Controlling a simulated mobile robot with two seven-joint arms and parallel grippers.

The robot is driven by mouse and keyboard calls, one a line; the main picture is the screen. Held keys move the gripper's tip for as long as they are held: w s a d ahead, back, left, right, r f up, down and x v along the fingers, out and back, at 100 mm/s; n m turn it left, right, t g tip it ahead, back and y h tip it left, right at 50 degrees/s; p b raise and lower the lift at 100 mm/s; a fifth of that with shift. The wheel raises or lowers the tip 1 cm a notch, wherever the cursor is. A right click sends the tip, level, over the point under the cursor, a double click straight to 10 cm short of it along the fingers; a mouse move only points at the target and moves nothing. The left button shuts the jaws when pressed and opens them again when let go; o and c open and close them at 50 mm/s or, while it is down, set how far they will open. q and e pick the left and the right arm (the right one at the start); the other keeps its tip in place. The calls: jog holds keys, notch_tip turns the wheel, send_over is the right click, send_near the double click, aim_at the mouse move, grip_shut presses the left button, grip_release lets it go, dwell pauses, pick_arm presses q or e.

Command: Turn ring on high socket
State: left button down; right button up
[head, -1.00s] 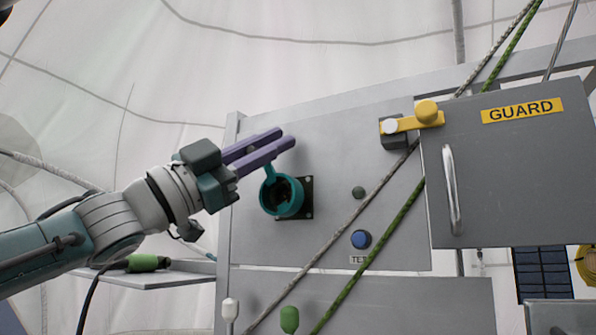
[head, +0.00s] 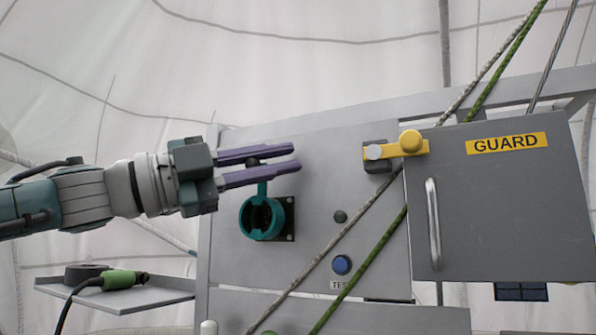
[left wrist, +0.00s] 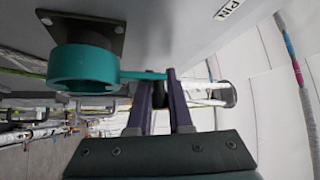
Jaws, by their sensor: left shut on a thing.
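The teal ring (head: 247,220) sits on the high socket, whose dark square plate (head: 290,232) shows behind it on the grey panel. A thin teal lever (head: 262,188) stands up from the ring. My left gripper (head: 296,157) reaches in from the left above the ring, its purple fingers nearly level. It is shut on the lever's end, where a dark knob (head: 253,162) shows between the fingers. In the left wrist view the ring (left wrist: 85,84) is at upper left, and its lever (left wrist: 140,75) runs to the fingers. My right gripper is not in view.
A grey GUARD door (head: 500,210) with a yellow latch (head: 410,143) stands to the right. A grey rope and a green rope (head: 385,236) cross the panel diagonally. A blue button (head: 342,264) is below right. A tray (head: 120,295) at lower left holds a green-ended cable (head: 122,279).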

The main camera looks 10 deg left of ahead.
pick_arm(q)
jog(key=shift+d, duration=0.1)
jog(key=c, duration=0.8)
grip_release()
jog(key=shift+c, duration=0.2)
jog(key=shift+f, duration=0.1)
jog(key=shift+s+a+f+b, duration=0.15)
jog(key=shift+a+b, duration=0.2)
jog(key=shift+b, duration=0.1)
jog(key=b+v, duration=0.7)
jog(key=v, duration=0.2)
jog(key=shift+s+a, duration=0.1)
jog(key=shift+a, duration=0.1)
